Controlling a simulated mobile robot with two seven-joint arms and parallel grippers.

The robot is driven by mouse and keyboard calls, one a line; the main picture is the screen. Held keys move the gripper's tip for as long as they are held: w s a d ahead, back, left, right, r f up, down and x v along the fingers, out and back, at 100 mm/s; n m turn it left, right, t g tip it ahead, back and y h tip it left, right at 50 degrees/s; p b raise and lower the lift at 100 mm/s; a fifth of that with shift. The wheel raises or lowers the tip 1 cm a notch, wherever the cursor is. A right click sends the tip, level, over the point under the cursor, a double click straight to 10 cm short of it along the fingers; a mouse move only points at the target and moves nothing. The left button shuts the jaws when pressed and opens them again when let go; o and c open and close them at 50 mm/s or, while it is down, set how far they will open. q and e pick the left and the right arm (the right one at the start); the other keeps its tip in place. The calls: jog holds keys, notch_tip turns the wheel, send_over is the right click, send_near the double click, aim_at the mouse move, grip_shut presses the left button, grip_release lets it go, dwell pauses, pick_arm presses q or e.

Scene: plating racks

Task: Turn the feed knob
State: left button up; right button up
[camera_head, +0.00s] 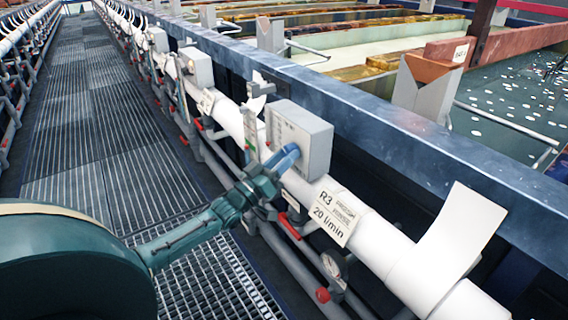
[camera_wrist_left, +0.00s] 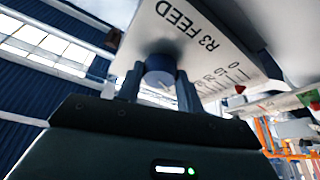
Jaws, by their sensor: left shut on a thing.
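The feed knob (camera_wrist_left: 160,68) is a short round blue-grey knob on the light grey control box (camera_wrist_left: 214,40), whose face is marked "R3 FEED" beside a printed scale. In the head view the same box (camera_head: 313,141) sits on the white pipe. My left gripper (camera_head: 284,158) reaches the front face of the box from the lower left. In the left wrist view its two fingers lie on either side of the knob, shut on it. In the head view the fingers hide the knob. My right gripper is in neither view.
A label reading "R3" and "20 l/min" (camera_head: 335,215) wraps the white pipe (camera_head: 380,248) right of the box. Red-handled valves (camera_head: 290,226) and a gauge (camera_head: 332,263) sit below. A grated walkway (camera_head: 120,150) runs at left; tanks lie behind the blue rail (camera_head: 420,125).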

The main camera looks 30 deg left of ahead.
pick_arm(q)
jog(key=shift+f+m, duration=0.1)
jog(key=shift+m, duration=0.4)
jog(key=o, duration=1)
jog(key=v, duration=1.3)
jog(key=shift+s+a, duration=0.1)
jog(key=shift+a, duration=0.1)
